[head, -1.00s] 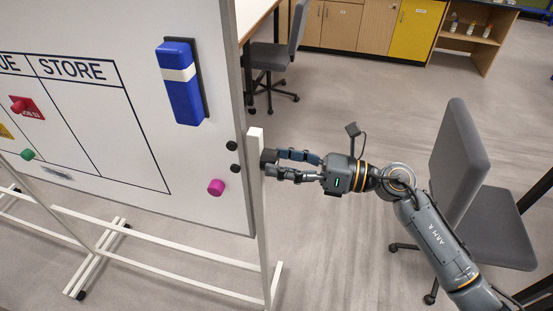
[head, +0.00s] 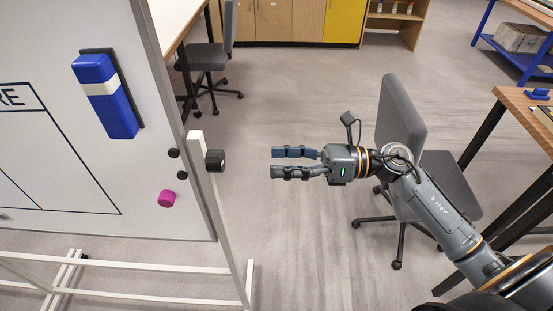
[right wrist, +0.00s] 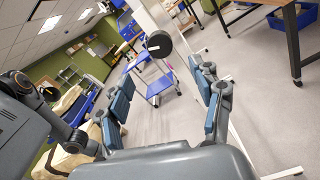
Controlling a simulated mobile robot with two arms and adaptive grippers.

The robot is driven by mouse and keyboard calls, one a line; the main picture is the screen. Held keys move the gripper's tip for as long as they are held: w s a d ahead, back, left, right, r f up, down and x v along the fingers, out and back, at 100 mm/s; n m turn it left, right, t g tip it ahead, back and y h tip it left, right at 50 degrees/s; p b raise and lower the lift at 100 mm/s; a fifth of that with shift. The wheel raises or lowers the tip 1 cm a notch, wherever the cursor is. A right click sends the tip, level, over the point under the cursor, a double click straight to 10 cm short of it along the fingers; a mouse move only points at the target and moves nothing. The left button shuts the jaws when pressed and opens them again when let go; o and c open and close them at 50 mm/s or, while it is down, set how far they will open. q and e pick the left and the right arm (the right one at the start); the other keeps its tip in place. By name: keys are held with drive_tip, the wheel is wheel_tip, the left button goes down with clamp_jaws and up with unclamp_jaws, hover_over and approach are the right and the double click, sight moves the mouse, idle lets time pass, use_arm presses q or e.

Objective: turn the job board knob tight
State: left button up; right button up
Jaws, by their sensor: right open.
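The job board (head: 60,160) is a white panel in a pale frame at the left of the head view. Its black knob (head: 216,160) sticks out to the right from the upright post. The knob also shows in the right wrist view (right wrist: 159,43), ahead between the fingers. My right gripper (head: 273,162) is open and empty, pointing left at the knob, with a clear gap between fingertips and knob. In the right wrist view its two fingers (right wrist: 162,92) are spread apart. My left gripper is in neither view.
A blue eraser with a white band (head: 105,92), a pink magnet (head: 166,198) and small black magnets are on the board. A grey chair (head: 440,180) stands behind my right arm. A wooden table (head: 520,105) is at the right. Open floor lies beyond the gripper.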

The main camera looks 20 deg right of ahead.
sight(223, 161)
drive_tip(key=w+a+n+b, duration=0.1)
drive_tip(key=a+n+b, duration=0.1)
drive_tip(key=a, duration=0.2)
drive_tip(key=w+a+n+b, duration=0.2)
drive_tip(key=a, duration=0.2)
drive_tip(key=w+a+n+b, duration=0.2)
drive_tip(key=a+b, duration=0.1)
drive_tip(key=a, duration=0.1)
drive_tip(key=shift+n, duration=0.3)
drive_tip(key=shift+a+f, duration=0.1)
drive_tip(key=shift+a, duration=0.2)
drive_tip(key=shift+c, duration=0.2)
drive_tip(key=c, duration=1.1)
